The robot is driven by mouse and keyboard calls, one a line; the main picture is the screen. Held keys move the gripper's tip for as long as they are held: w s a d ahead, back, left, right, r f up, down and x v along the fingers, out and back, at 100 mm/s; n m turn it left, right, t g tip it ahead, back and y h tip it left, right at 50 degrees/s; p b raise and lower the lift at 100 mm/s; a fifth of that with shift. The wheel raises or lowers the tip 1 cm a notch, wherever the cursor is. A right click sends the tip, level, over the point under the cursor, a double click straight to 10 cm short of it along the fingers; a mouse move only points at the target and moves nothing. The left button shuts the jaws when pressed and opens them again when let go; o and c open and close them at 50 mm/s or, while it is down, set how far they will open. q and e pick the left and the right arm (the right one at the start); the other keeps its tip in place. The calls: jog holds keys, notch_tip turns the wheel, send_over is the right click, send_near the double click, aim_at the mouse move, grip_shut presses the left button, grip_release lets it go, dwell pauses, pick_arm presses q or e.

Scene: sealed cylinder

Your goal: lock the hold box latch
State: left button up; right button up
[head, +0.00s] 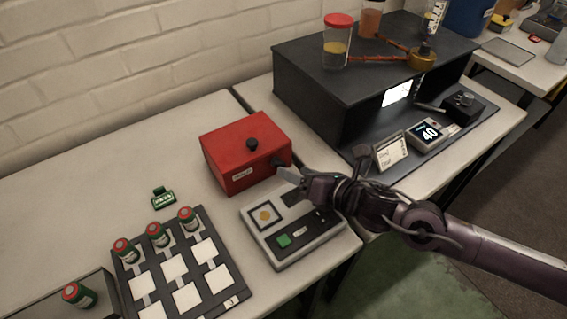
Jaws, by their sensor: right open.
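The hold box (232,139) is a red box with a black knob (252,144) on top and a small white label on its front. It stands on the white table near the middle of the head view. A dark part, which may be the latch, shows at its front right (281,161). My right gripper (284,174) is beside that corner, its fingers pointing left. It is open with nothing seen between the fingers. I cannot tell whether it touches the box. The latch's state is too small to tell. My left gripper is not in view.
A grey device (290,262) with a green button sits below the gripper. A dark tray (243,285) with white squares holds several red-capped green cylinders. A black cabinet (330,95) stands behind right, with a red-lidded jar (337,50) on top. The table's left rear is clear.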

aim_at(279, 164)
jog(key=x, duration=0.4)
jog(key=shift+r, duration=0.1)
jog(key=shift+w+a, duration=0.15)
jog(key=c, duration=1)
jog(key=shift+a+f+n+h+b, duration=0.1)
jog(key=shift+f+n+h+b, duration=0.2)
jog(key=shift+n+b, duration=0.3)
jog(key=shift+f+n+t+h+b, duration=0.1)
jog(key=shift+n+t+h+b, duration=0.2)
jog(key=shift+b, duration=0.7)
jog(key=n+b, duration=0.1)
jog(key=b, duration=0.1)
jog(key=n+t+h+b, duration=0.1)
jog(key=b, duration=0.2)
jog(key=shift+a+n+h+b, duration=0.15)
jog(key=shift+n+h+b, duration=0.15)
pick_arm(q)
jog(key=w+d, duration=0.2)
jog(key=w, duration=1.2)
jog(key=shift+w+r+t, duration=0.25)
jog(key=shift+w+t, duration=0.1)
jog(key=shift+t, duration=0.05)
pick_arm(e)
jog(key=shift+r, duration=0.25)
